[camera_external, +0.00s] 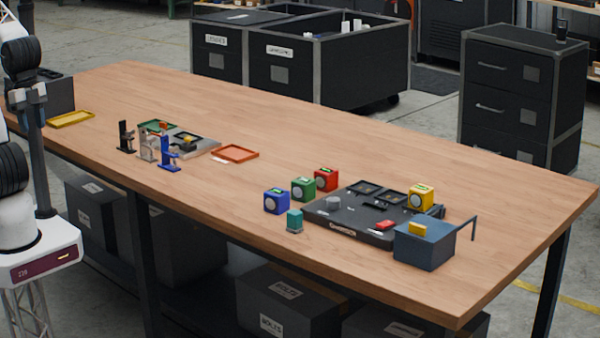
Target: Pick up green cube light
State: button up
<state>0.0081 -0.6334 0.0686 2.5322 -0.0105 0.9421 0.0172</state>
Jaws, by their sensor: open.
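The green cube light (303,189) is a small green box with a pale round face on its front and a lighter patch on top. It sits upright on the wooden table, between the blue cube light (277,201) and the red cube light (326,179), close to both. Parts of my arm show at the far left edge, well away from the cubes. I cannot make out my gripper there. Nothing holds the green cube light.
A black tray (345,222) lies right of the cubes, with a yellow cube light (421,196) at its back. Small stands (168,155) and an orange tray (235,154) are further left. The table's middle is clear.

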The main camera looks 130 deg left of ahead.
dwell(0.5)
jog(key=o, duration=0.8)
jog(key=shift+c, duration=0.2)
